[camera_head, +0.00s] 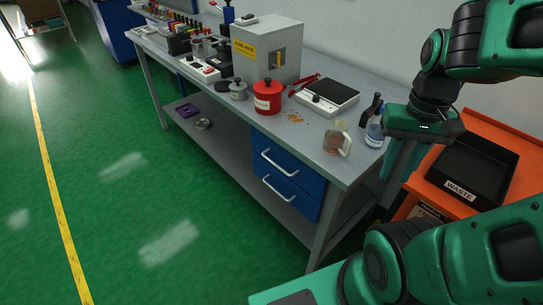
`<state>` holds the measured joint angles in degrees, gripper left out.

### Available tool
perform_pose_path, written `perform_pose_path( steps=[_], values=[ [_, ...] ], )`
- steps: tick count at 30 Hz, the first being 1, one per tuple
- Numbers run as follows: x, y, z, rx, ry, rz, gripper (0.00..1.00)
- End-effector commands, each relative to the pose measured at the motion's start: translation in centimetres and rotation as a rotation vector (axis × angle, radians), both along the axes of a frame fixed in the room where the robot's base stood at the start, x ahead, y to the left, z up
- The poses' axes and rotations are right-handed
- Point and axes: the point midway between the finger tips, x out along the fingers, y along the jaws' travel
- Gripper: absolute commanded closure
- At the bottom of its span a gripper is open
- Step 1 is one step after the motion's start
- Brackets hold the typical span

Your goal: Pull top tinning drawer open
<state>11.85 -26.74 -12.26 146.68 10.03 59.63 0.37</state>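The blue drawer unit hangs under the right part of the grey workbench (226,100). Its top drawer (300,172) has a pale bar handle (279,164) and looks shut, about flush with the bottom drawer (299,199). The bottom drawer has a similar handle (279,188). My gripper (392,185) hangs at the right, beyond the bench's right end and well apart from the drawer handles. It points down, and its fingers are partly unclear against the background, so I cannot tell its opening. I see nothing held in it.
A glass mug (337,141), a bottle (375,133), a red canister (267,97) and a scale (327,96) stand on the bench. An orange cart with a black waste tray (474,168) is at right. The green floor before the drawers is clear.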

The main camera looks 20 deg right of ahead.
Motion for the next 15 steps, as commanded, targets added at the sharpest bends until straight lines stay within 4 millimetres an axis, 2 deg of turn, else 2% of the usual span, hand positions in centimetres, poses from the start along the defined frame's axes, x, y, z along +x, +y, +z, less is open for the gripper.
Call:
perform_pose_path(
  steps=[4, 6, 8, 11, 14, 15],
  values=[
    [0.0, 0.0, 0.0, 0.000, 0.000, 0.000, 0.73],
    [-0.7, 0.1, 0.5, -0.005, -0.020, 0.015, 0.73],
    [0.2, 0.3, 0.6, -0.018, -0.039, 0.046, 0.73],
    [3.8, 1.6, 0.8, -0.056, -0.104, 0.157, 0.73],
    [9.3, 4.7, 1.1, -0.093, -0.204, 0.330, 0.73],
    [11.5, 6.3, 1.3, -0.101, -0.244, 0.400, 0.73]
  ],
)
